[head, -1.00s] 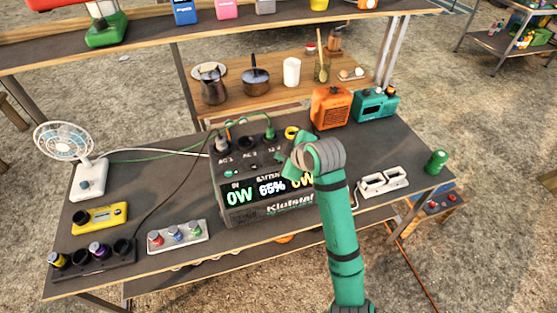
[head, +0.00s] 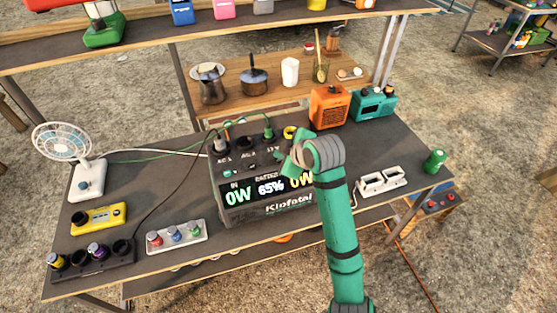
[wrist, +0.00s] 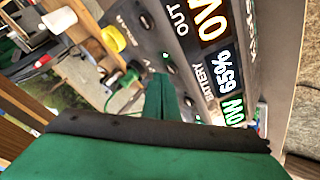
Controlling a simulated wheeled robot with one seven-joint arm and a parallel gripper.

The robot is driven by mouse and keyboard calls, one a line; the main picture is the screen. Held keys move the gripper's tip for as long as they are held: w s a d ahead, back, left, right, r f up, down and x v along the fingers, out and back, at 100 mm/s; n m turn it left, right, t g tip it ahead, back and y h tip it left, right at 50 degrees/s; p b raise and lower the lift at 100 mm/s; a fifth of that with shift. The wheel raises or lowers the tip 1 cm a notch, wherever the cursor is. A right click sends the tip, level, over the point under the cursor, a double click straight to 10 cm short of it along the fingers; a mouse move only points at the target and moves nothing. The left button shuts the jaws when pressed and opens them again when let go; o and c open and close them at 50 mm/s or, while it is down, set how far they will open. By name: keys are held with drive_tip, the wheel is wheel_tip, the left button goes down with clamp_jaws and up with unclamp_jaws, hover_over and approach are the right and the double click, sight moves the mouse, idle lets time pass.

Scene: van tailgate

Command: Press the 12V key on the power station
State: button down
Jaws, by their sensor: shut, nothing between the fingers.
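The power station (head: 265,215) stands in the middle of the table, its display reading 0W, 65% and 0W. A green plug sits in its socket by the 12V label in the head view. In the wrist view, the panel (wrist: 205,80) runs diagonally, and a dark key that seems to be the 12V key (wrist: 172,69) lies just beyond my fingertips. A small pale light shows beside it. My gripper (head: 287,167) is shut and empty, over the right part of the panel, its green fingers (wrist: 163,82) close to that key. I cannot tell whether they touch it. My gripper hides this key in the head view.
A fan (head: 88,175), a yellow meter (head: 98,217) and a strip with several knobs (head: 177,236) are left of the station. An orange box (head: 330,107), a teal box (head: 374,104) and a white double holder (head: 382,181) are right. Cables run leftward from the top.

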drive_tip(key=shift+r, duration=0.15)
drive_tip(key=shift+w+r, duration=0.1)
drive_tip(key=shift+r, duration=1.6)
drive_tip(key=shift+a+r, duration=0.1)
drive_tip(key=shift+r, duration=0.6)
drive_tip(key=shift+d+r, duration=0.2)
drive_tip(key=shift+r, duration=0.35)
